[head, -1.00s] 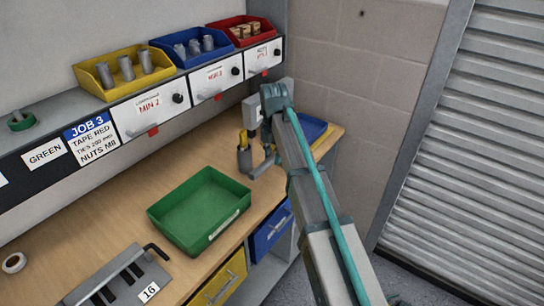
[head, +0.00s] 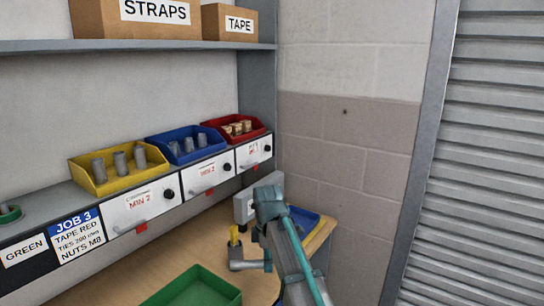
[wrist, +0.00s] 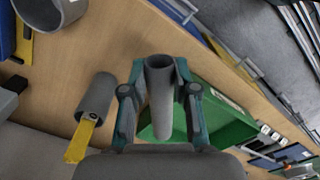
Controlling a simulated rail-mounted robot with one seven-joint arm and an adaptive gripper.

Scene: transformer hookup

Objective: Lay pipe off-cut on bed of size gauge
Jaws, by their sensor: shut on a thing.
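My gripper (wrist: 158,90) is shut on a grey, hollow pipe off-cut (wrist: 160,92) in the middle of the wrist view. The pipe's open end faces up in the picture, with a finger on each side. In the head view the gripper is mostly hidden by my arm. A grey cylinder with a yellow strip (wrist: 97,95) is left of the gripper in the wrist view, apart from the held pipe. I cannot tell which item is the size gauge.
A green tray (head: 195,290) is on the wooden bench. A blue tray (head: 303,222) is at the bench's far right end, partly behind my arm. Yellow (head: 118,168), blue (head: 188,146) and red (head: 234,130) bins sit on the shelf above. A larger grey ring (wrist: 62,10) is at upper left in the wrist view.

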